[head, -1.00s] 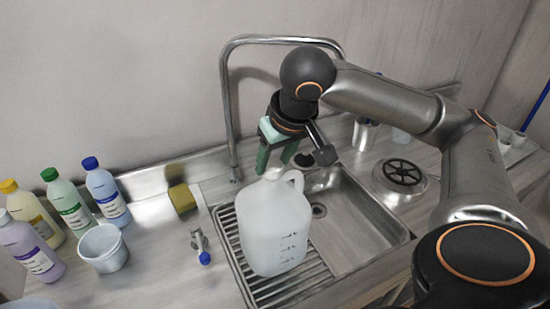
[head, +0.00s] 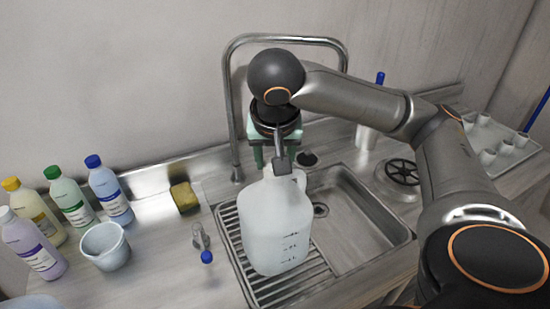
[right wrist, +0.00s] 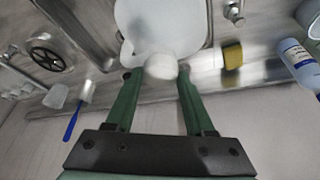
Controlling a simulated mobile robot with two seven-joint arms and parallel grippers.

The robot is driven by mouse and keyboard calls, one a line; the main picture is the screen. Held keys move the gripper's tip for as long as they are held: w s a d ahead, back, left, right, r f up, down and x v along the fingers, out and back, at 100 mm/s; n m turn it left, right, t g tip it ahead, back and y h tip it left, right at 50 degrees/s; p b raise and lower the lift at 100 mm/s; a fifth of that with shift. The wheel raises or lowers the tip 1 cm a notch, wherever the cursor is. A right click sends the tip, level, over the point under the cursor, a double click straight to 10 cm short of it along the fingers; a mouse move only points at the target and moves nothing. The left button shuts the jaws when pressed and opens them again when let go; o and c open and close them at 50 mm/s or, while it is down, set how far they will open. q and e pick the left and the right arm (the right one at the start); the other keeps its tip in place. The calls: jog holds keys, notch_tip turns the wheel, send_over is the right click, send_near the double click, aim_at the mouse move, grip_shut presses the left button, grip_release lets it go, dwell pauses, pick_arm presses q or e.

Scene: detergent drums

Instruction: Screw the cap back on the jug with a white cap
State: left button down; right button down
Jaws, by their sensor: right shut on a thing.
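The translucent white jug (head: 275,225) stands upright on the ribbed drainboard, left of the sink basin, with its handle to the right. My right gripper (head: 271,161) points down at the jug's neck. In the right wrist view, the right gripper's green fingers (right wrist: 158,70) are shut on the white cap (right wrist: 159,67). The cap overlaps the top of the jug (right wrist: 160,22) there. I cannot tell whether the cap touches or sits on the neck; the wrist and fingers partly hide it in the head view. My left gripper is not in view.
A tall faucet (head: 229,110) rises behind the jug. A sponge (head: 184,196), a grey bowl (head: 104,246) and several bottles (head: 110,192) stand at left. The sink basin (head: 350,225) is open at right. A tray of cups (head: 505,145) lies far right.

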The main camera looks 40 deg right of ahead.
jog(key=shift+s+f, duration=0.1)
jog(key=shift+f, duration=0.05)
jog(key=m+g, duration=0.1)
jog(key=m, duration=0.2)
jog(key=shift+a+h, duration=0.1)
jog(key=shift+h, duration=0.2)
jog(key=m+g, duration=0.1)
jog(key=m, duration=0.1)
jog(key=shift+m, duration=0.4)
jog(key=c, duration=0.6)
grip_release()
jog(key=shift+o, duration=0.7)
jog(key=shift+w, duration=0.2)
